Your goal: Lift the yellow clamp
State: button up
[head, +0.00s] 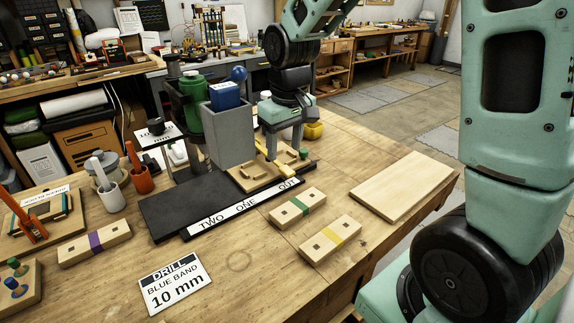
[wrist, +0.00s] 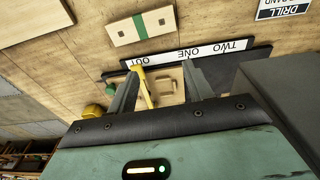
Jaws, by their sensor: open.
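The yellow clamp (head: 284,168) is a slim yellow bar with a wider end, at the wooden fixture (head: 250,179) on the black base. In the wrist view the yellow clamp (wrist: 144,86) shows between my fingers, closer to the left one. My gripper (head: 284,146) is open above the fixture, pointing down; its two fingers also show in the wrist view (wrist: 160,72). My fingers hide part of the clamp in the head view. I cannot tell whether a finger touches it.
A grey drill housing (head: 229,136) with a blue top stands close left of my gripper. A TWO ONE OUT strip (head: 243,207) edges the base. Blocks with green (head: 298,207) and yellow (head: 330,240) bands lie in front. A bare board (head: 404,187) lies right; a yellow object (head: 314,131) sits behind.

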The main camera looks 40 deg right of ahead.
notch_tip(320, 180, up, 4)
jog(key=g, duration=0.1)
send_over(287, 169)
notch_tip(287, 169, down, 18)
jog(key=shift+r+p, duration=0.2)
jog(key=shift+p, duration=0.95)
grip_shut()
jog(key=shift+r, duration=0.15)
